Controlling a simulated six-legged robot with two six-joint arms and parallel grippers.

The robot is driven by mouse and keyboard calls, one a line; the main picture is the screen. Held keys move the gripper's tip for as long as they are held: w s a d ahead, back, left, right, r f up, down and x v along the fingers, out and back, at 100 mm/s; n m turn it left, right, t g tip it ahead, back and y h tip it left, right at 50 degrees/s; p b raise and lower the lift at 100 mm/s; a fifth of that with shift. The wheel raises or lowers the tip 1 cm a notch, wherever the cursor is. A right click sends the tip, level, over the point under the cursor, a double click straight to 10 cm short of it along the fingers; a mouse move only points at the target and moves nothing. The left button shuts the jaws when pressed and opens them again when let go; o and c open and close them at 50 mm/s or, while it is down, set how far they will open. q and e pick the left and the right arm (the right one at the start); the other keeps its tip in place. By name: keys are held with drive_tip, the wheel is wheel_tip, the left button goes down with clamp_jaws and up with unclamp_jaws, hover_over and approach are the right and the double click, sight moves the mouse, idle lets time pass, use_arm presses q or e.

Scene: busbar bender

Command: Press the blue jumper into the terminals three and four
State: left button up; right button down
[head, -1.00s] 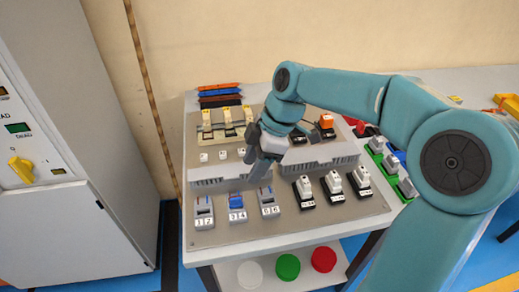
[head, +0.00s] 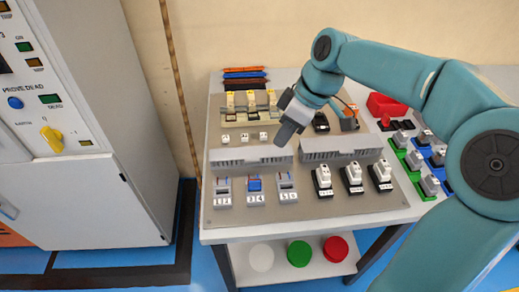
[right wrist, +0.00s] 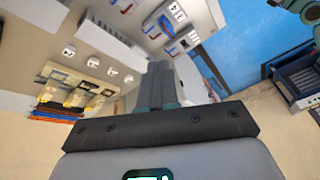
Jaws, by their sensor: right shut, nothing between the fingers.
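The blue jumper (head: 255,184) sits in the terminal block marked 3 4 (head: 256,199), the middle of three grey blocks at the panel's front left. Block 1 2 (head: 222,195) is to its left and block 5 6 (head: 287,193) to its right. In the right wrist view the blue jumper (right wrist: 165,24) shows small near the top; how deep it sits I cannot tell. My right gripper (head: 285,134) is shut and empty, above the panel behind the blocks and apart from the jumper. Its fingers (right wrist: 163,82) are together in the wrist view. My left gripper is not in view.
Three black-and-white switches (head: 353,178) stand right of the blocks. Grey slotted ducts (head: 340,146) cross the panel behind. Green and blue modules (head: 414,160) and a red bin (head: 386,105) lie at right. A grey cabinet (head: 95,200) stands at left.

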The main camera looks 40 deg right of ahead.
drive_tip(key=m, duration=0.3)
drive_tip(key=m+g+h+p, duration=0.3)
drive_tip(key=m+p, duration=1)
drive_tip(key=m, duration=0.4)
hover_over(255, 180)
wheel_tip(255, 180, down, 5)
drive_tip(key=shift+r, duration=0.1)
drive_tip(key=shift+n, duration=0.3)
drive_tip(key=shift+w+f+b, duration=0.1)
drive_tip(key=shift+f+b, duration=1.7)
drive_tip(key=shift+f, duration=1.3)
drive_tip(key=shift+f+b, duration=0.3)
drive_tip(key=shift+b, duration=0.15)
